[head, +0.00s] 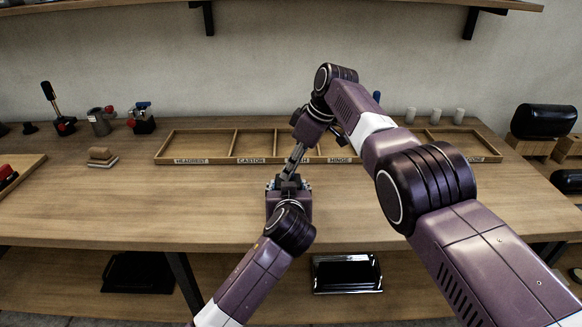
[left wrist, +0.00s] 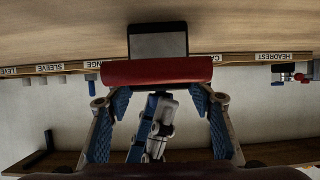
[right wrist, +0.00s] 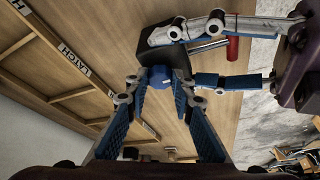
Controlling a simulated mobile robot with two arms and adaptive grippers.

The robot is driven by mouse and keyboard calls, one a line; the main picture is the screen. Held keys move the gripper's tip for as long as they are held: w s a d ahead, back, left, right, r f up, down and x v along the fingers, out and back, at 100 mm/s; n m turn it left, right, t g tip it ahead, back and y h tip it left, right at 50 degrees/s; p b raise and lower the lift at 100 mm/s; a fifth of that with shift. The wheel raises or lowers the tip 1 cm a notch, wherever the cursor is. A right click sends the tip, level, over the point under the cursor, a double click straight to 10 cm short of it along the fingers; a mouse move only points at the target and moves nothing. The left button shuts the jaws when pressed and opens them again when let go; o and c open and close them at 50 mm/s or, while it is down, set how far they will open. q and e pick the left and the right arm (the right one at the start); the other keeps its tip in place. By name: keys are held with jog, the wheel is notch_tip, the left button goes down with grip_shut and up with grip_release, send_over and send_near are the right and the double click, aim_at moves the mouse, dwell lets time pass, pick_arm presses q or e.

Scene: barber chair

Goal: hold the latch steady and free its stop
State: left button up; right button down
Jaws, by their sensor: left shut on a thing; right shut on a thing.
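The latch shows in the right wrist view as a dark block (right wrist: 163,62) with a red handle (right wrist: 233,48) and a blue knob (right wrist: 160,77), which looks like its stop. My right gripper (right wrist: 158,82) is shut on the blue knob, reaching down from above. In the left wrist view the red handle (left wrist: 157,72) spans the tips of my left gripper (left wrist: 158,88), which is shut on it; the latch's dark body (left wrist: 158,43) is behind. In the head view my left gripper (head: 288,185) and right gripper (head: 296,160) meet at the table and hide most of the latch.
A divided wooden tray (head: 215,160) with labelled compartments lies behind the grippers. Small parts stand at the back left, including a metal cup (head: 100,122). A small brown-and-pale block (head: 101,157) lies left of the tray. The left front of the table (head: 130,205) is clear.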

pick_arm(q)
jog(key=shift+a, duration=0.15)
pick_arm(e)
jog(key=shift+w+d, duration=0.1)
jog(key=shift+d, duration=0.05)
jog(key=c, duration=1.8)
grip_release()
jog(key=shift+o, duration=0.7)
jog(key=shift+r, duration=0.1)
jog(key=v, duration=1.2)
pick_arm(q)
jog(key=o, duration=1.8)
jog(key=shift+s, duration=0.1)
